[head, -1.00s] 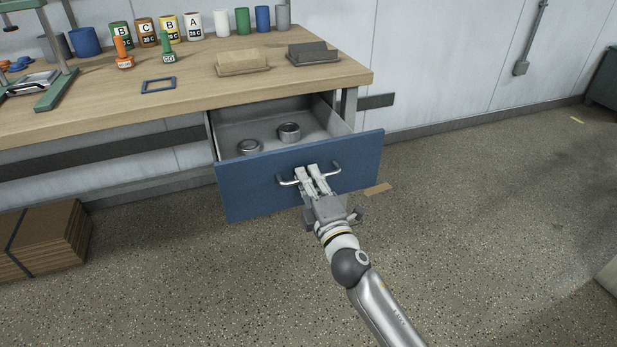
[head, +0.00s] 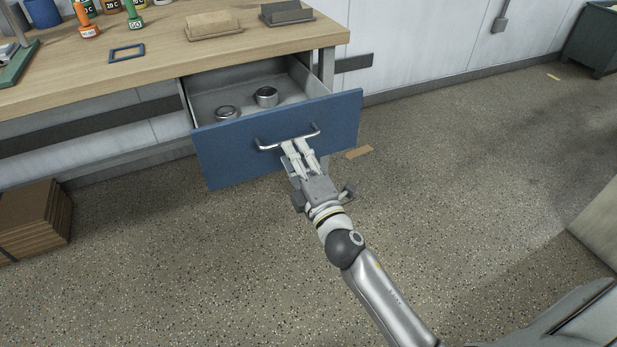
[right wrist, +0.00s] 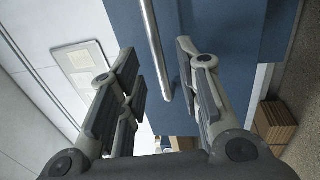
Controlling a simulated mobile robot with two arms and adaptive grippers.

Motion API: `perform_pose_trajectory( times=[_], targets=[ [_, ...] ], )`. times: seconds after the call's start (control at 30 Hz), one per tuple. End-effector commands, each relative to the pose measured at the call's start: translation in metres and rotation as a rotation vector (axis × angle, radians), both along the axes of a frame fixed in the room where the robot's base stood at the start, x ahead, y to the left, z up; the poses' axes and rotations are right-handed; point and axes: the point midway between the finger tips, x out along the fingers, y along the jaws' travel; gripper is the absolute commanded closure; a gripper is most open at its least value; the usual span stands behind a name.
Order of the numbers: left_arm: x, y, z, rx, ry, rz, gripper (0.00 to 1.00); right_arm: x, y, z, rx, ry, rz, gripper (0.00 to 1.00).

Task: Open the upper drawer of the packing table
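The upper drawer has a blue front (head: 230,150) and stands pulled well out from the packing table (head: 80,85). Its grey inside shows, with two small round metal pieces in it. The drawer's silver bar handle (head: 268,145) also shows in the right wrist view (right wrist: 153,38). My right gripper (head: 299,147) is at the front of the drawer, with its fingertips just below and in front of the handle. In the right wrist view its fingers (right wrist: 157,65) are apart, with the bar seen in the gap beyond them, not clasped. My left gripper is out of view.
Two small trays (head: 212,25), a blue frame (head: 127,53) and orange and green items are on the tabletop. A stack of brown cardboard (head: 35,215) stands on the floor at left. A flat brown piece (head: 359,152) lies right of the drawer. The floor in front is largely clear.

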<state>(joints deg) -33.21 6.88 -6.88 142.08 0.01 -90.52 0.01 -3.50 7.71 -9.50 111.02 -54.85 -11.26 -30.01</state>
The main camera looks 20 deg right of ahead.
Motion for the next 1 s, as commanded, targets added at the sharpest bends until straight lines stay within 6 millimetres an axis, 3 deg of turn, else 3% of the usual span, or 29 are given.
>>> perform_pose_trajectory(
  times=[0.2,0.4,0.6,1.0],
  targets=[
    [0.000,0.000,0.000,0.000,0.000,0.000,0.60,-0.038,-0.001,-0.008,0.002,0.003,-0.002,0.68],
    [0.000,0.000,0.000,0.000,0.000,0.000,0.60,-0.062,-0.002,-0.012,0.001,0.002,-0.001,0.68],
    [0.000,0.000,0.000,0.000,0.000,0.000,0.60,-0.072,-0.003,-0.013,-0.002,-0.001,-0.001,0.68],
    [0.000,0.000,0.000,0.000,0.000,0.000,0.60,-0.073,-0.003,-0.014,-0.002,-0.001,0.000,0.68]
  ],
)
